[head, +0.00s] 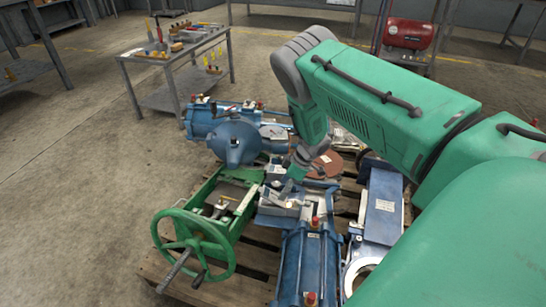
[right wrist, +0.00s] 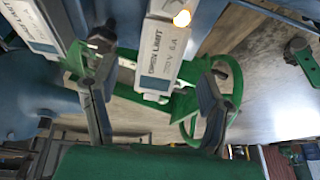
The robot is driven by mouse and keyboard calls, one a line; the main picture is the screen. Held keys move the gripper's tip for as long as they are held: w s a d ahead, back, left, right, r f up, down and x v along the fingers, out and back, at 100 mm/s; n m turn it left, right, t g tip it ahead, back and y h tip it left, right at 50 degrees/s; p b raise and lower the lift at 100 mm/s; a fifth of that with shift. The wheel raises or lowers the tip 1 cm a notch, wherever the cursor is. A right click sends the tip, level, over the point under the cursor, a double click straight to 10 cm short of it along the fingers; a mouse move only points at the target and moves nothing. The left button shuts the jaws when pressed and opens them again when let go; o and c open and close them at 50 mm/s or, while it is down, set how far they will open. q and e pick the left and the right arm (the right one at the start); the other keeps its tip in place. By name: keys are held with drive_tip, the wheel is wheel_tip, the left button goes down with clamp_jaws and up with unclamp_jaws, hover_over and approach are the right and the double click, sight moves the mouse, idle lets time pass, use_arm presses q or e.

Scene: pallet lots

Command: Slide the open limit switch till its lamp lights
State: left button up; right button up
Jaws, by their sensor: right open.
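My right gripper (head: 297,168) is open, low over the blue machinery in the middle of the head view. In the right wrist view, its fingers (right wrist: 152,78) stand apart on either side of a white limit switch box (right wrist: 160,55). The box's label shows the word LIMIT; its other word is hard to read. A lamp (right wrist: 182,18) on this box glows yellow-orange. A second white limit switch box (right wrist: 35,28) is at the upper left, outside the fingers, with no lit lamp visible. I cannot tell if a finger touches the near box. My left gripper is not in view.
A green frame with a handwheel (head: 195,245) stands left of the gripper. Blue cylinders (head: 308,265) and other parts crowd the wooden pallet (head: 255,258). A tool table (head: 175,55) stands behind, a red compressor (head: 408,33) at the back right. The floor at left is clear.

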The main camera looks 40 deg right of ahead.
sight(279, 207)
drive_tip(key=b+x, duration=0.3)
drive_tip(key=x, duration=0.6)
drive_tip(key=shift+a+f+b, duration=0.1)
drive_tip(key=shift+f+b, duration=0.2)
drive_tip(key=shift+b, duration=0.05)
